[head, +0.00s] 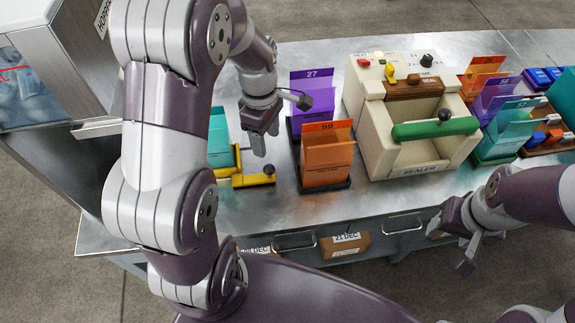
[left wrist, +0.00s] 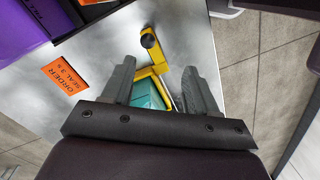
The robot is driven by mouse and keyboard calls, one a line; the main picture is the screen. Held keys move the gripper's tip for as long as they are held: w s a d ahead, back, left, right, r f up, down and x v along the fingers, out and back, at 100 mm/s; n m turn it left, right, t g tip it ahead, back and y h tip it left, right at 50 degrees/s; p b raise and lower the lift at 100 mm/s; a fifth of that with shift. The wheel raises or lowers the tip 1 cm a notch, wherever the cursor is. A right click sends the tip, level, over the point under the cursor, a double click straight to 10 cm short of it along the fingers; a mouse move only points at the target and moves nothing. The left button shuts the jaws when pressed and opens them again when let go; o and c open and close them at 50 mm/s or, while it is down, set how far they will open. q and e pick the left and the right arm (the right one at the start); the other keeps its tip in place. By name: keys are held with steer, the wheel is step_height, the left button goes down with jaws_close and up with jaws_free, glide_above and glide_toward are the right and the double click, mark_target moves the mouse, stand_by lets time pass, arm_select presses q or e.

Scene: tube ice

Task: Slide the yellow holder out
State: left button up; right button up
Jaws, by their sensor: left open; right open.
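The yellow holder (head: 256,179) lies on the metal counter, with a black knob (head: 268,171) at its near right corner. A teal packet (head: 220,140) stands in it, partly hidden by my left arm. In the left wrist view the yellow holder (left wrist: 189,44) shows beyond and between my fingers, with the teal packet (left wrist: 148,95) partly covered by my gripper. My left gripper (head: 259,147) is open and empty, pointing down above the counter just behind the holder's knob end. My right gripper (head: 455,243) is open and empty in front of the counter's edge.
A purple packet (head: 313,98) and an orange packet (head: 327,160) stand right of the holder. The cream sealer (head: 400,165) with its green handle is further right, then several packets. An orange order card (left wrist: 66,74) lies on the counter. Drawers line the counter front.

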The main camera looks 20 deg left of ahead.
mark_target(268, 166)
arm_select(q)
steer(key=f+n, duration=0.3)
steer(key=f, duration=0.1)
steer(key=w+f+n, duration=0.1)
steer(key=f+n, duration=0.2)
steer(key=f, duration=0.2)
steer(key=f+n, duration=0.3)
steer(key=f, duration=0.2)
steer(key=shift+w+a+f+g+h, duration=0.15)
steer(key=shift+a+f+g+h, duration=0.05)
steer(key=shift+a+g+h, duration=0.2)
jaws_close()
steer(key=shift+w+d+r, duration=0.1)
steer(key=shift+w+d, duration=0.55)
steer(key=shift+d, duration=0.35)
steer(key=shift+w+d, duration=0.65)
steer(key=shift+d, duration=0.3)
